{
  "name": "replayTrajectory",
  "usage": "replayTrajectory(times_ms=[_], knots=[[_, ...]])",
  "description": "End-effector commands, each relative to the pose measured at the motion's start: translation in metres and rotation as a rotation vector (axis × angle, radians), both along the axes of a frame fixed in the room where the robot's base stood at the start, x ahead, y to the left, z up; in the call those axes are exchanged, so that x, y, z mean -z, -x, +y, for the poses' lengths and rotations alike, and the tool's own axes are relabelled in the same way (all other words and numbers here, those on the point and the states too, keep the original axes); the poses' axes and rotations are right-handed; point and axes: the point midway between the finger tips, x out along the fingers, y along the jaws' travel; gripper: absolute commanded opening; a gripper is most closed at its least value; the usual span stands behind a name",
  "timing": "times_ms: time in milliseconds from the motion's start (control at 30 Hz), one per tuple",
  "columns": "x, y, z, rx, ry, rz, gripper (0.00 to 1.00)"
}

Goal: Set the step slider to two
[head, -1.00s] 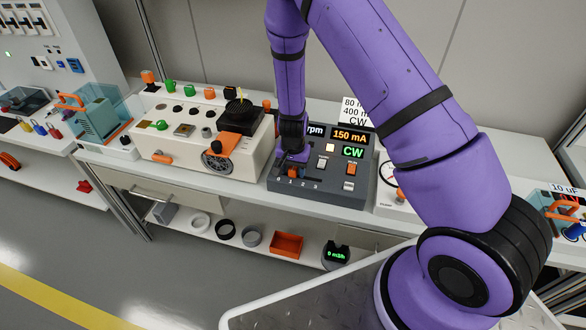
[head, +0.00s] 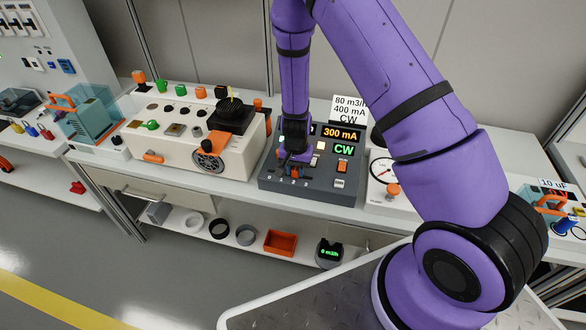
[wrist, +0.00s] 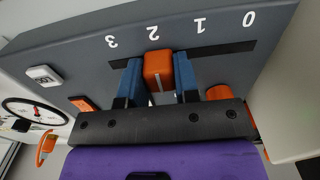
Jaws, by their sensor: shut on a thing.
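The step slider's orange knob (wrist: 158,68) sits in a dark slot on the sloped front of a grey control box (head: 325,190). In the wrist view the numbers 0 to 3 run along the slot, and the knob lines up with the 2. My gripper (wrist: 157,80) is shut on the knob, with one blue finger against each side. In the head view my gripper (head: 294,160) reaches down to the box and hides part of its left side. The box's displays read 300 mA (head: 341,133) and CW (head: 344,149).
An orange rocker switch (head: 342,167) is right of the slider. A beige box with knobs (head: 170,155) stands close on the left, a gauge panel (head: 385,185) on the right. A sign (head: 349,109) behind reads 400 mA, CW.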

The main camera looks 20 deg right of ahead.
Motion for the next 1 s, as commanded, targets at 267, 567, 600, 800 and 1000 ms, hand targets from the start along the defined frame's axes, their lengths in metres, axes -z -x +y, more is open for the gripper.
replayTrajectory(times_ms=[267, 567, 600, 800, 1000], knots=[[0.000, 0.000, 0.000, -0.001, 0.000, 0.000, 0.55], [-0.003, 0.000, 0.001, -0.002, -0.001, -0.001, 0.55], [-0.006, 0.000, 0.001, -0.003, 0.000, -0.001, 0.55], [-0.035, -0.001, 0.001, -0.003, -0.001, -0.004, 0.55], [-0.071, -0.001, 0.001, -0.004, -0.001, -0.004, 0.55]])
